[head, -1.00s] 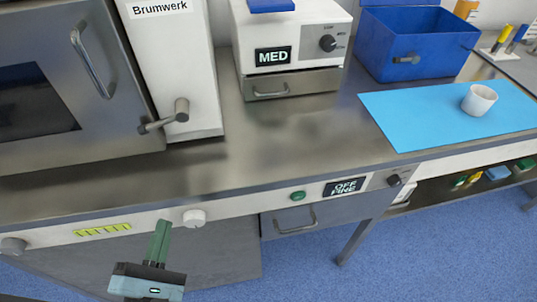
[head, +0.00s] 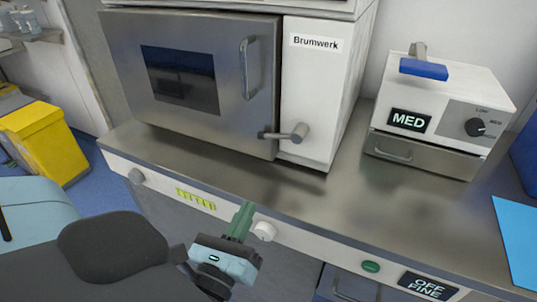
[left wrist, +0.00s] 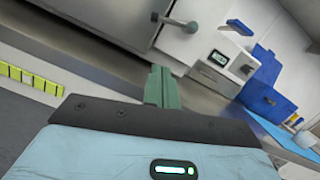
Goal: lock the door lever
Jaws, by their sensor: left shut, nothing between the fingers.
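The door lever (head: 284,134) is a grey metal handle with a round knob, at the lower right corner of the steel door (head: 200,85) of the Brumwerk unit (head: 312,95). Its arm points left and overlaps the door's edge. The door looks closed. The lever also shows at the top of the left wrist view (left wrist: 174,22). My left gripper (head: 242,216) has green fingers, shut and empty. It is in front of the counter's front edge, below and left of the lever, apart from it. My right gripper is not in view.
A white MED device (head: 440,95) stands right of the unit. The steel counter (head: 330,205) before the lever is bare. A yellow bin (head: 42,140) stands at left.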

